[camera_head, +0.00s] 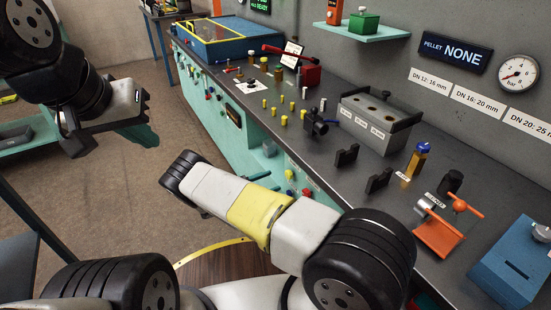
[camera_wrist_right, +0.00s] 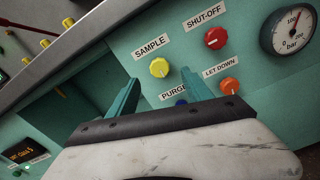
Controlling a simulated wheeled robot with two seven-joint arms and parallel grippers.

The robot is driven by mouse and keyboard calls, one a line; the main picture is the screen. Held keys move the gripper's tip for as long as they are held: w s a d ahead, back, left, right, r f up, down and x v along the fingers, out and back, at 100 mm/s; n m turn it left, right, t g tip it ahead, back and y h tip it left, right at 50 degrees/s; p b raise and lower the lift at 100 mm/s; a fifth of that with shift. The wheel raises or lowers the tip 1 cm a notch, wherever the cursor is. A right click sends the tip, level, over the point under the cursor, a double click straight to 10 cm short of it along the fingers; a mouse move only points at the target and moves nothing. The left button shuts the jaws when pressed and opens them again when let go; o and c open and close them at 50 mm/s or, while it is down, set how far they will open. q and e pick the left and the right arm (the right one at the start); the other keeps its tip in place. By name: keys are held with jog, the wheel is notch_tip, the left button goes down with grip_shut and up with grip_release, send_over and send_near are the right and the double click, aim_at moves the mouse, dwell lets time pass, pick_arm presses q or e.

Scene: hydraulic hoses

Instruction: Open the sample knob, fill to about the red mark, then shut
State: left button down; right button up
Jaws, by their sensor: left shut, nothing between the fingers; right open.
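The yellow sample knob (camera_wrist_right: 159,67) sits under the SAMPLE label on the teal panel in the right wrist view. My right gripper (camera_wrist_right: 160,77) is open, with its two teal fingers pointing at the panel and the yellow knob framed between the tips. I cannot tell whether the fingers touch the panel. My left gripper (camera_head: 146,137) is shut and empty, held over the floor left of the bench. No sample vessel or red mark can be made out.
The red SHUT-OFF knob (camera_wrist_right: 215,38), orange LET DOWN knob (camera_wrist_right: 229,86) and partly hidden blue PURGE knob (camera_wrist_right: 181,102) are close by. A pressure gauge (camera_wrist_right: 294,29) is at upper right. A dark recess (camera_wrist_right: 75,100) opens at left. The bench top (camera_head: 330,180) carries several fittings.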

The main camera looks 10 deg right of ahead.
aim_at(287, 175)
jog(key=x, duration=0.7)
jog(key=shift+w+d+f, duration=0.15)
jog(key=shift+w+d, duration=0.05)
jog(key=shift+d, duration=0.1)
grip_shut()
